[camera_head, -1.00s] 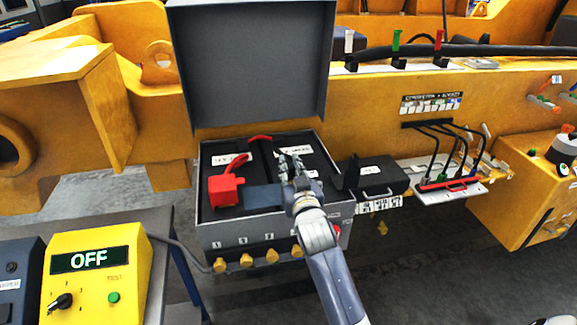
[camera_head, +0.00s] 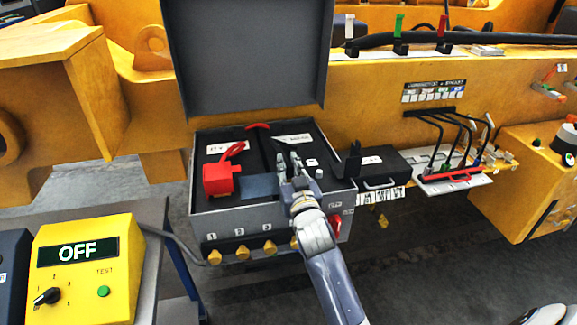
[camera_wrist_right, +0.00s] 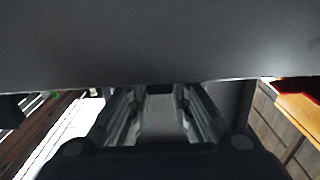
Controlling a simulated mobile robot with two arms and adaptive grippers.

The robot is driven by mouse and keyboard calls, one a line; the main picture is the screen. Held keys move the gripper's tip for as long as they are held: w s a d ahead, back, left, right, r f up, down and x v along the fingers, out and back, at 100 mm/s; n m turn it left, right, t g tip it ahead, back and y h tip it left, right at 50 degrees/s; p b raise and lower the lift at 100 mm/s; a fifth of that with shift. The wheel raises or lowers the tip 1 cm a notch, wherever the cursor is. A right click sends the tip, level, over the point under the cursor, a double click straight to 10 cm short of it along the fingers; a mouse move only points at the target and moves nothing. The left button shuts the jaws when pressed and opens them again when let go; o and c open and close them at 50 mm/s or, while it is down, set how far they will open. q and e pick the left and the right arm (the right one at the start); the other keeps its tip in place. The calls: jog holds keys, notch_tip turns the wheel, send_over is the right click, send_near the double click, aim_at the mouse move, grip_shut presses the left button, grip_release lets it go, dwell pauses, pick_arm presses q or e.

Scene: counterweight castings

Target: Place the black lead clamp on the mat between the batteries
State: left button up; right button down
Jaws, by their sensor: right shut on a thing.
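My right gripper (camera_head: 288,158) reaches into the open battery box (camera_head: 270,215), over the right battery (camera_head: 305,148). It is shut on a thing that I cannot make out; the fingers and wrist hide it. The right wrist view shows the fingers (camera_wrist_right: 160,112) below a broad dark grey surface that covers the upper half. A blue-grey mat (camera_head: 259,187) lies left of my gripper, at the front of the box between the batteries. A red clamp (camera_head: 217,180) sits on the left battery (camera_head: 212,147). A black upright piece (camera_head: 354,160) stands at the box's right edge. My left gripper is out of view.
The box's grey lid (camera_head: 250,60) stands open behind. A yellow tester (camera_head: 85,265) reading OFF stands at lower left. Yellow castings fill the back.

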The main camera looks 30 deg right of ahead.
jog(key=c, duration=1.5)
grip_release()
jog(key=shift+o, duration=0.2)
jog(key=shift+w+d+f, duration=0.1)
jog(key=shift+w+f, duration=0.05)
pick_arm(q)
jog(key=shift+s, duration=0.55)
